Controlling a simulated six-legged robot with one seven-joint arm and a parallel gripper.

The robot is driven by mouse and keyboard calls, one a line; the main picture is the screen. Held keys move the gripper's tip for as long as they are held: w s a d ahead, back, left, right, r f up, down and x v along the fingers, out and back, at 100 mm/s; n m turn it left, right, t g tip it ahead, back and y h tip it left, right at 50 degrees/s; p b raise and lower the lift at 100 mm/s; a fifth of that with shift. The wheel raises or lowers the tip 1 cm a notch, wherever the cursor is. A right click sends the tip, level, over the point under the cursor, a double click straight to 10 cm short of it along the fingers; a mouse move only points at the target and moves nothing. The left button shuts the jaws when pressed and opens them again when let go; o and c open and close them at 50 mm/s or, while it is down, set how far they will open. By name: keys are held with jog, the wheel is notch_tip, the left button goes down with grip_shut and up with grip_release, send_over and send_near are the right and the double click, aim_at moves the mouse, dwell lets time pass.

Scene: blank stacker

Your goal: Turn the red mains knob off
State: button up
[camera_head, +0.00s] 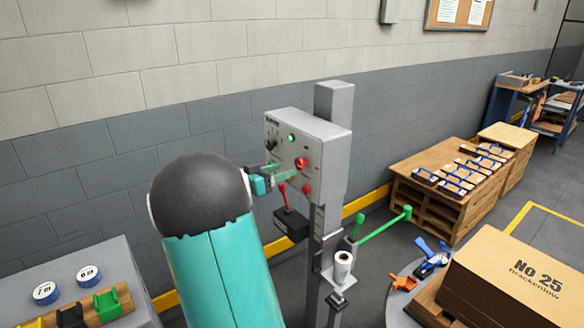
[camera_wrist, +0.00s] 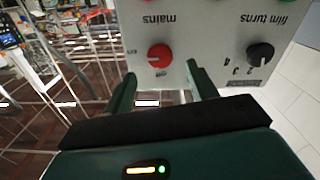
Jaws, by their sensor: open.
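I see no contact. In the head view my gripper (camera_head: 273,177) is at the front of the grey control box (camera_head: 325,150). Two red round controls show there; I cannot tell which is the mains knob.
A black "film turns" knob (camera_wrist: 260,54) sits right of the red knob. A cardboard box (camera_head: 505,275) is at front right, a wooden bench (camera_head: 440,205) behind.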

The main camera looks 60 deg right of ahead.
aim_at(298, 165)
jog(key=shift+x, duration=2.35)
jog(key=c, duration=1)
